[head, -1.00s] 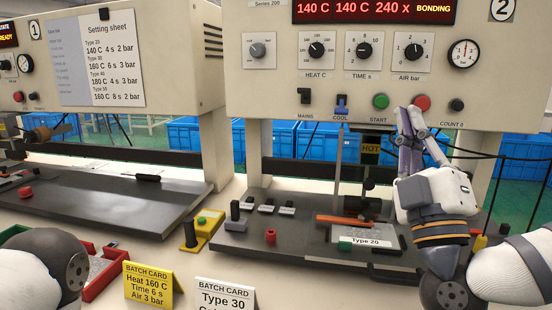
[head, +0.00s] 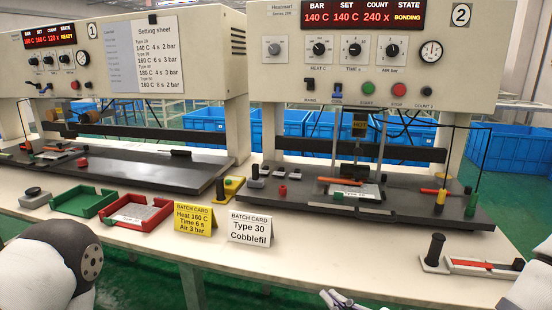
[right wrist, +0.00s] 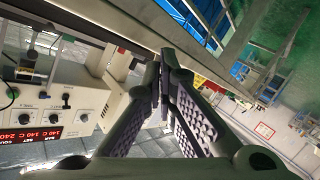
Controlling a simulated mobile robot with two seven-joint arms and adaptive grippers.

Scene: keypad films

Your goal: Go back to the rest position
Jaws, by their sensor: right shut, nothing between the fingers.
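My right gripper (head: 334,296) shows only in part at the bottom edge of the head view, below the table's front edge. It is apart from the machine and the table things. In the right wrist view its dark ribbed fingers (right wrist: 165,62) come together at the tips, shut with nothing held. My left arm shows at the lower left of the head view; its gripper is out of frame. Machine 2 (head: 450,68) shows 140 C, 140 C, 240 x and BONDING on its red display (head: 362,14). A Type 20 plate (head: 352,194) lies under its bar.
Machine 1 (head: 85,104) stands at the left and reads READY. A yellow card (head: 196,218), a Type 30 Cobblefil card (head: 249,228), a green tray (head: 62,204) and a red tray (head: 122,222) sit along the front table edge. A black-handled tool (head: 436,250) lies front right.

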